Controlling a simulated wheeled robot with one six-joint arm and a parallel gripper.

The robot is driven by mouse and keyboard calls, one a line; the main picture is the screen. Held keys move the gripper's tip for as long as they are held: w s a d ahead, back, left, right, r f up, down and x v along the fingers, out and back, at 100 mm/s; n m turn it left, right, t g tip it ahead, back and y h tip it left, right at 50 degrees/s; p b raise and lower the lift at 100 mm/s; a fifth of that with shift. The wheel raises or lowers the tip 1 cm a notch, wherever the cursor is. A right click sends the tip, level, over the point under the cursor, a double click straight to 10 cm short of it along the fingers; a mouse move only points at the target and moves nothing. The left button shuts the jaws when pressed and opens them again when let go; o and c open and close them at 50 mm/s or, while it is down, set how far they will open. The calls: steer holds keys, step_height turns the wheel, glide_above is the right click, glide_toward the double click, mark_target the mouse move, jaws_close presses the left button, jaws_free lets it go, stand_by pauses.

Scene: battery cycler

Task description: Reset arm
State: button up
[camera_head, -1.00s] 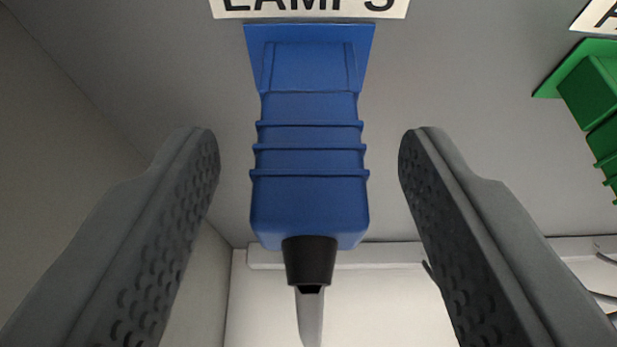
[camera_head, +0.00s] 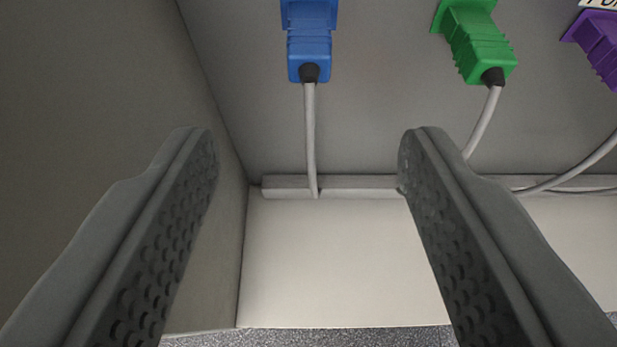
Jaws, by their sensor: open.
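My gripper (camera_head: 308,150) is open, with its two dark grey textured fingers wide apart and nothing between them but free air. A blue plug (camera_head: 309,48) sits on the grey panel ahead, at the top of the view, apart from the fingers. Its grey cable (camera_head: 310,135) hangs down to a ledge and shows between the fingers.
A green plug (camera_head: 478,45) and a purple plug (camera_head: 603,45) sit to the right on the same panel, with grey cables. A grey side wall (camera_head: 100,80) stands at the left. A ledge (camera_head: 360,187) runs along the panel's foot above a pale floor (camera_head: 340,260).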

steer(key=s+d+f+y, duration=0.2)
steer(key=s+d+f, duration=0.1)
steer(key=s+d, duration=1.35)
steer(key=s+d+f+t, duration=0.1)
steer(key=s+d+f, duration=0.2)
steer(key=s, duration=0.3)
steer(key=s+d+f+t+h, duration=0.1)
steer(key=s+d+f, duration=0.3)
steer(key=s, duration=0.2)
steer(key=s+d+f+t+h, duration=0.1)
steer(key=s+d+f, duration=0.3)
steer(key=s, duration=0.2)
steer(key=shift+s+f+t, duration=0.3)
steer(key=shift+f+t, duration=0.05)
steer(key=shift+t, duration=0.05)
